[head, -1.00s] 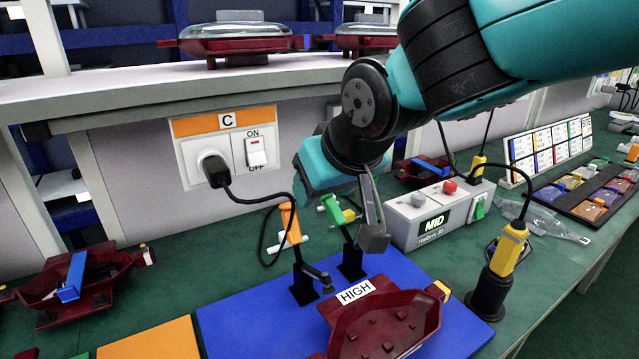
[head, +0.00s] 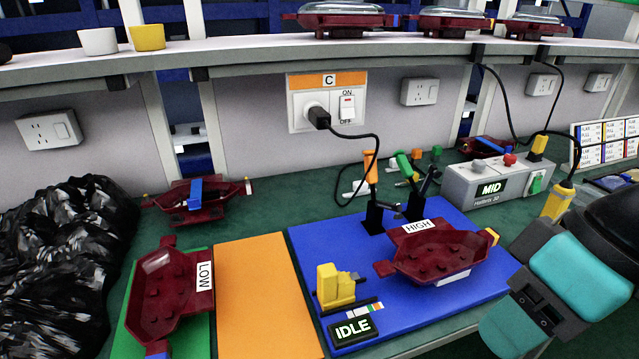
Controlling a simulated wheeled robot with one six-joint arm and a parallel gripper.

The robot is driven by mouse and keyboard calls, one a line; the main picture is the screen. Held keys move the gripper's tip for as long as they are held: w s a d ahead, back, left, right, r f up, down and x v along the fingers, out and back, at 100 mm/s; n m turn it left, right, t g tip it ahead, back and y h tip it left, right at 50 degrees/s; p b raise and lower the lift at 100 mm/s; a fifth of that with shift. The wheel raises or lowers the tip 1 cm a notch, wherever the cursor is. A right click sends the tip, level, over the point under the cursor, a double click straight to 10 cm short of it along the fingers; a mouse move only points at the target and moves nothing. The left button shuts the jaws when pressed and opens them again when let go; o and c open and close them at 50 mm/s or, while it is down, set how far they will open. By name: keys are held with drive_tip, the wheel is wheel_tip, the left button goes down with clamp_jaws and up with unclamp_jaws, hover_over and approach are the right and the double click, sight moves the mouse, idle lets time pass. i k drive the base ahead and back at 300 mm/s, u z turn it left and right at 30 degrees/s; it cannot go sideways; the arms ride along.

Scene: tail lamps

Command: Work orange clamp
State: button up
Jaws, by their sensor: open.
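The orange clamp (head: 370,168) stands near the back edge of the blue mat (head: 315,250). Its orange handle points up from a black base. A green-handled clamp (head: 404,162) stands just right of it, its handle leaning left. A dark red lamp housing labelled HIGH (head: 440,255) lies on the mat in front of both clamps. My gripper (head: 532,245) is at the lower right, open, beyond the mat's right side. It is well apart from the orange clamp and touches nothing that I can see. My arm hides part of the bench there.
A grey MID box (head: 490,182) with a red button stands at the back right. A yellow tool (head: 557,203) is close behind my gripper. A yellow block (head: 335,287) and IDLE sign (head: 352,328) sit at the mat's front. The orange mat (head: 262,295) is clear.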

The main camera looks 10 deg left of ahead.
sight(371, 178)
drive_tip(key=u, duration=0.35)
drive_tip(key=k, duration=0.9)
drive_tip(key=z, duration=0.35)
drive_tip(key=i, duration=0.55)
drive_tip(key=z, duration=0.7)
drive_tip(key=i, duration=0.7)
drive_tip(key=u, duration=0.65)
drive_tip(key=i, duration=0.5)
drive_tip(key=u, duration=0.45)
